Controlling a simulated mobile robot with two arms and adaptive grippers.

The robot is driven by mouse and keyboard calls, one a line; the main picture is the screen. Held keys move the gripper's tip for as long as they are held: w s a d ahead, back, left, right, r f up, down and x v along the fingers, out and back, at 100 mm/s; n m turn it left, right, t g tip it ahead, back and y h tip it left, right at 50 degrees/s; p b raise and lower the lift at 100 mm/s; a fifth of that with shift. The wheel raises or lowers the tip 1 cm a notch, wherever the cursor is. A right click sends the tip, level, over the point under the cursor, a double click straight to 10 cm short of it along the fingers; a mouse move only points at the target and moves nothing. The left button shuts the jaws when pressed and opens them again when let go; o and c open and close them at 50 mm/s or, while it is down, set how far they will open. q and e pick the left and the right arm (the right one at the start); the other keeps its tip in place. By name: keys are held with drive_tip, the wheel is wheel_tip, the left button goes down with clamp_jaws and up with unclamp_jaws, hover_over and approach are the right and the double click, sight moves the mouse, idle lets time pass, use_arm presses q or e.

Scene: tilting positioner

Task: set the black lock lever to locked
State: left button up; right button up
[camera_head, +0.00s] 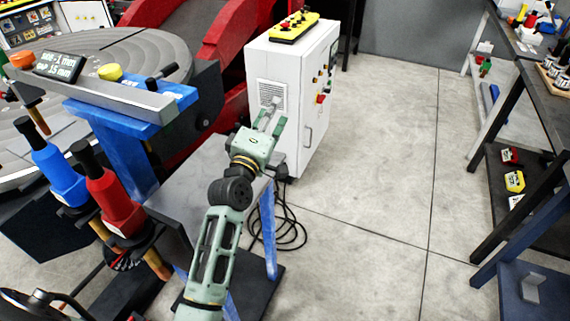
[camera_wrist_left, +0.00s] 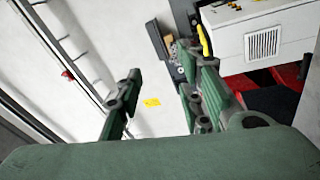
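The lever cannot be made out there. My right gripper does not show.
The white control cabinet (camera_head: 288,118) stands just beyond my left gripper, and it shows in the wrist view (camera_wrist_left: 262,30). Blue and red tools (camera_head: 108,195) hang at the left. The round grey table (camera_head: 100,45) is behind the bar.

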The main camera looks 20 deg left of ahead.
use_arm(q)
drive_tip(key=s+d+f+m+g+h, duration=0.1)
drive_tip(key=s+d+f+m+g, duration=0.1)
drive_tip(key=f, duration=0.3)
drive_tip(key=s+d+f+m+g+h, duration=0.1)
drive_tip(key=s+d+f+m+g, duration=0.1)
drive_tip(key=f, duration=0.4)
drive_tip(key=shift+s+d+f+m, duration=0.25)
drive_tip(key=shift+d+m, duration=0.05)
drive_tip(key=shift+m, duration=0.4)
